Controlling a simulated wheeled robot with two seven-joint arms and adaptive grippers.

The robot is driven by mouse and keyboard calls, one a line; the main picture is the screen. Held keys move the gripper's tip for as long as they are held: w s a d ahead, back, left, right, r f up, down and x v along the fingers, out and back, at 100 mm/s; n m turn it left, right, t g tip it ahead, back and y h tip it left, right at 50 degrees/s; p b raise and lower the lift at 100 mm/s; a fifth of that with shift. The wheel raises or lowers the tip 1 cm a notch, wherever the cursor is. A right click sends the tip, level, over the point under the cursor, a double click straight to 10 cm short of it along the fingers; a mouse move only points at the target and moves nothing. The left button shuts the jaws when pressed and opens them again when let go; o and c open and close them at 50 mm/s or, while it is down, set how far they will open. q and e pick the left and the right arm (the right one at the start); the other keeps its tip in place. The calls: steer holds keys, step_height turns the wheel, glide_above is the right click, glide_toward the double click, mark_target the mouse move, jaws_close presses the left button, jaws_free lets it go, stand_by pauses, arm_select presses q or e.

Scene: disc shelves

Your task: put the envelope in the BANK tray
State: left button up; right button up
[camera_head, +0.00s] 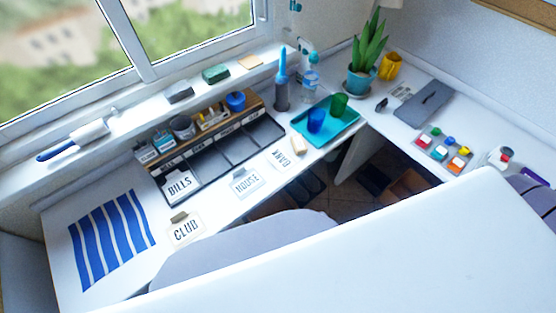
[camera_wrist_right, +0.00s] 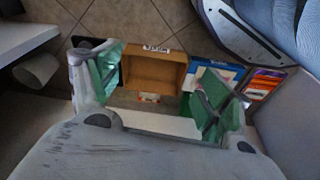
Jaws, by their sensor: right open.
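My left gripper is not in view.
A teal tray (camera_head: 340,127) with blue and green cups stands at the desk's corner, near a potted plant (camera_head: 367,58). A blue-striped mat (camera_head: 111,238) lies at left. In the right wrist view an open cardboard box (camera_wrist_right: 153,68) is on the tiled floor.

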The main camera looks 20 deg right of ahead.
steer(key=w+a+r+m, duration=0.1)
steer(key=w+r, duration=0.2)
steer(key=r, duration=0.5)
steer(key=w+a+r+t+y, duration=0.1)
steer(key=w+a+r, duration=0.15)
steer(key=r, duration=0.65)
steer(key=w+a+r+m, duration=0.1)
steer(key=w+r, duration=0.2)
steer(key=r, duration=0.5)
steer(key=w+a+r+m+g+y, duration=0.1)
steer(key=w+a+r+m, duration=0.3)
steer(key=w+a+r, duration=0.35)
steer(key=w+d+r+m+g+h, duration=0.2)
steer(key=w+d+r+m, duration=0.3)
steer(key=w+m, duration=0.4)
steer(key=shift+r+m, duration=0.3)
steer(key=shift+m, duration=0.3)
steer(key=shift+f, duration=0.1)
